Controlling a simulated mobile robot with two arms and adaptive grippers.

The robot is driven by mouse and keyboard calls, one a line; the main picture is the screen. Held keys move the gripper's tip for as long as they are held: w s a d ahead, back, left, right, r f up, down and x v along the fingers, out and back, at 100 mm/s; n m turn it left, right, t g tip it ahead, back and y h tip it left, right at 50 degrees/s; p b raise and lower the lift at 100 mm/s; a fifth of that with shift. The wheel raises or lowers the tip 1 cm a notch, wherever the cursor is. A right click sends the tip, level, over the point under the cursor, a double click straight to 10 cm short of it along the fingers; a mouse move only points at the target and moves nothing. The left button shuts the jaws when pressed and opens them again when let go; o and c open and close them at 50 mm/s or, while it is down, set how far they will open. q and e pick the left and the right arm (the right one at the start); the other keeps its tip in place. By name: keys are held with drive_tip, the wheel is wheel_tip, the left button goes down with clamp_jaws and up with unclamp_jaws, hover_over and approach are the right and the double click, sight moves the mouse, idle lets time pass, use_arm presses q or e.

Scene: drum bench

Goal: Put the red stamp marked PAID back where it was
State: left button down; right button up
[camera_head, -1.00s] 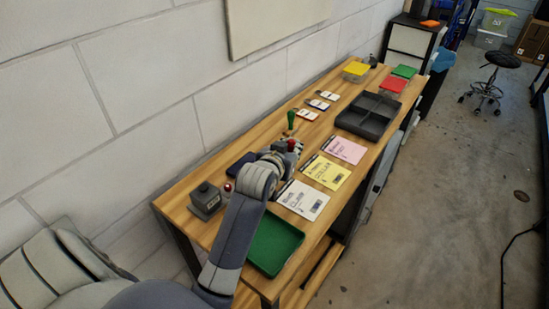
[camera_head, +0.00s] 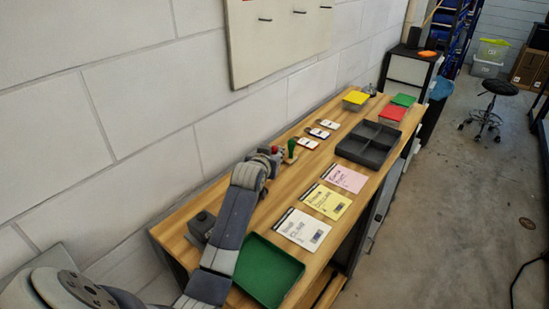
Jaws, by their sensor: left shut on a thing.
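My left gripper (camera_head: 268,158) is over the wall side of the bench, shut on the red stamp (camera_head: 275,150), of which only the red handle top shows. The word PAID cannot be read. My right gripper is not in view.
A green tray (camera_head: 246,271) lies at the near end. White (camera_head: 302,229), yellow (camera_head: 327,202) and pink (camera_head: 346,178) cards lie along the front edge. A dark divided tray (camera_head: 367,144) and several small tags (camera_head: 318,133) are beyond. A dark box (camera_head: 201,223) is partly behind my arm.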

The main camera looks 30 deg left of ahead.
use_arm(q)
drive_tip(key=shift+w+a+f, duration=0.1)
drive_tip(key=shift+w+a, duration=0.25)
drive_tip(key=shift+w, duration=0.2)
drive_tip(key=shift+w+a+f, duration=0.1)
drive_tip(key=shift+w+a, duration=0.2)
drive_tip(key=shift+w, duration=0.25)
drive_tip(key=shift+f+p, duration=0.55)
drive_tip(key=shift+f, duration=1.15)
drive_tip(key=shift+f, duration=0.15)
drive_tip(key=c, duration=1.4)
unclamp_jaws()
drive_tip(key=shift+s+d+r, duration=0.1)
drive_tip(key=shift+r, duration=0.1)
drive_tip(key=v, duration=1.2)
drive_tip(key=shift+b, duration=0.45)
